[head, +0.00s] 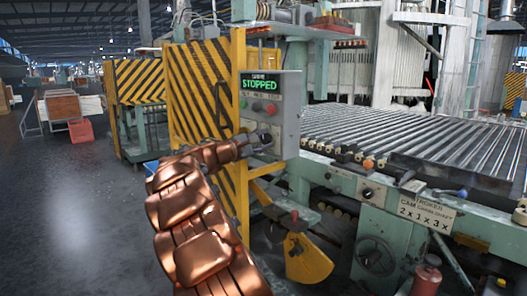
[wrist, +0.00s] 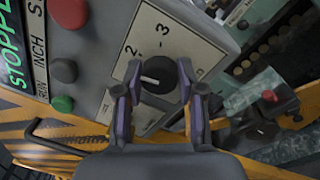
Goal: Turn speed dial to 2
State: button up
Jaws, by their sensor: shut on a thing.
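The speed dial (wrist: 160,77) is a round black knob with a white pointer mark, on a pale plate (wrist: 168,35) with the numerals 2 and 3 showing. In the wrist view the pointer aims left, a little below the 2. My gripper (wrist: 158,95) has one finger on each side of the dial and is shut on it. In the head view my gripper (head: 256,142) reaches the lower part of the grey control box (head: 290,118), and the dial is largely hidden there.
A green display (head: 260,84) on the box reads STOPPED. Red (wrist: 64,70) and green (wrist: 62,104) buttons sit beside the dial plate. A yellow-and-black striped panel (head: 200,75) stands behind the box. A roller conveyor (head: 420,140) is at right; open floor lies at left.

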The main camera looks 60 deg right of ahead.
jog(key=shift+f+m+b, duration=0.15)
jog(key=shift+m+b, duration=0.7)
jog(key=shift+m, duration=0.15)
jog(key=o, duration=1.1)
jog(key=shift+a, duration=0.1)
jog(key=v, duration=1.1)
jog(key=shift+w+a, duration=0.15)
jog(key=shift+a, duration=0.2)
